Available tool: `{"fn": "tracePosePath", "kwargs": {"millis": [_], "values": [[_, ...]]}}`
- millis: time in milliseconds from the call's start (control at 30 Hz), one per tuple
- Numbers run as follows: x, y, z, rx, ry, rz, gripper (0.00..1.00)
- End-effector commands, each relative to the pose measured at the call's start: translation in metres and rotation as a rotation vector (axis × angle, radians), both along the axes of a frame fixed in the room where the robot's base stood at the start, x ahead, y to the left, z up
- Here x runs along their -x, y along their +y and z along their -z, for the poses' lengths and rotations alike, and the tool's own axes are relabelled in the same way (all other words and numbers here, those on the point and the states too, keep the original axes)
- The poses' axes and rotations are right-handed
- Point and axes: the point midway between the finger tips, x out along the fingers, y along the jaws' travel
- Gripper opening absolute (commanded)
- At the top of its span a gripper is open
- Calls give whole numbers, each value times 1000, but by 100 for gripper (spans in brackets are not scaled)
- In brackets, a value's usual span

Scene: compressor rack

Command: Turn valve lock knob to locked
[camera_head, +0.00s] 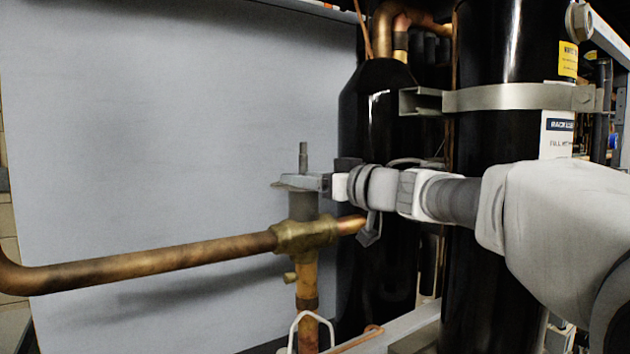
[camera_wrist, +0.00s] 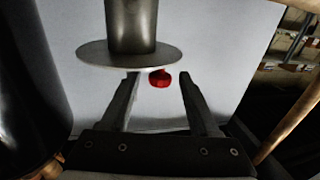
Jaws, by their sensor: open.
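A small red knob (camera_wrist: 160,79) shows in the wrist view, between and just beyond the fingertips of my gripper (camera_wrist: 158,74). The fingers are apart with a gap on each side of the knob; I cannot tell whether they touch it. A grey disc with a thick cylinder (camera_wrist: 130,54) lies close to the left finger. In the head view my gripper (camera_head: 300,182) is at the top of the valve's grey cylinder (camera_head: 303,206), just below a thin upright stem (camera_head: 303,156). The red knob cannot be seen there. The brass valve body (camera_head: 303,237) sits below.
A copper pipe (camera_head: 150,262) runs left from the valve. Black tanks (camera_head: 490,130) stand behind and beside my arm, one with a metal strap (camera_head: 520,97). A pale panel (camera_head: 180,130) is behind the valve. The space left of the valve above the pipe is clear.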

Motion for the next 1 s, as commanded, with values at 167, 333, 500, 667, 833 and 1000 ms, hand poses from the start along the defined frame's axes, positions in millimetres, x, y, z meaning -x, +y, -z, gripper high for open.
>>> {"fn": "tracePosePath", "kwargs": {"millis": [167,333,500,667,833,1000], "values": [[-5,5,0,-1,1,1,62],[-5,5,0,-1,1,1,62],[-5,5,0,-1,1,1,38],[-5,5,0,0,0,1,10],[-5,5,0,0,0,1,0],[-5,5,0,-1,-1,6,0]]}}
